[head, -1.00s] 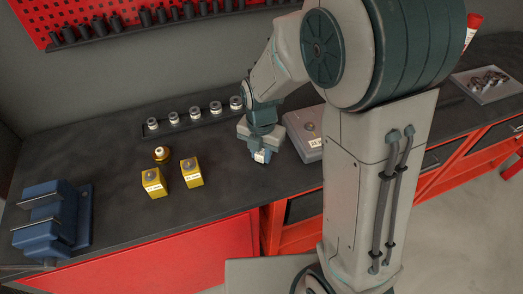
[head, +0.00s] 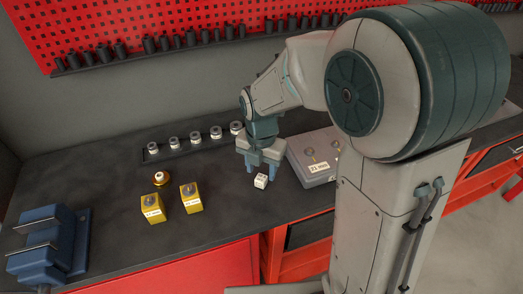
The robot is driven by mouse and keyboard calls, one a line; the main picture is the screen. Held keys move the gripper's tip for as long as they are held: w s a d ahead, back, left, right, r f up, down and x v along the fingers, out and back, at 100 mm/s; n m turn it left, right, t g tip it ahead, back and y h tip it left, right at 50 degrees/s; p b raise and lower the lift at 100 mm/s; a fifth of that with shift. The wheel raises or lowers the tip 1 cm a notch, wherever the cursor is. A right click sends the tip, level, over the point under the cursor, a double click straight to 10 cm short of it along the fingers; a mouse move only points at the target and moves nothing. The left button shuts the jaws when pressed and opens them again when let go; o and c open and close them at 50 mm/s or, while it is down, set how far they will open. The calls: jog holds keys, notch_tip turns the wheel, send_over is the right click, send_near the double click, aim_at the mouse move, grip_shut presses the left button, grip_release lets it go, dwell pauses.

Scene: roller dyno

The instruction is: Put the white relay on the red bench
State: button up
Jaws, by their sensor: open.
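The white relay (head: 261,181), a small white block, stands on the dark top of the red bench (head: 110,225), near its front edge. My gripper (head: 265,168) is open, just behind and above the relay, with its fingers pointing down. The relay shows clear of the fingers on the near side. Whether a finger touches it cannot be told.
A grey box (head: 314,160) with a label and round knobs stands right of the gripper. Two yellow blocks (head: 152,209) and a brass piece (head: 161,178) stand to the left. A blue vise (head: 45,245) is at far left. A rack (head: 190,143) holds several rollers behind.

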aim_at(261, 178)
notch_tip(261, 178, up, 8)
jog(key=s+d+m+t, duration=0.1)
jog(key=s+d+m, duration=0.3)
jog(key=m, duration=0.6)
jog(key=s+d+m+t, duration=0.1)
jog(key=s+d+m, duration=0.3)
jog(key=m, duration=0.6)
jog(key=s+d+r+m+t, duration=0.1)
jog(key=s+d+m, duration=0.3)
jog(key=m, duration=0.6)
jog(key=shift+s, duration=0.35)
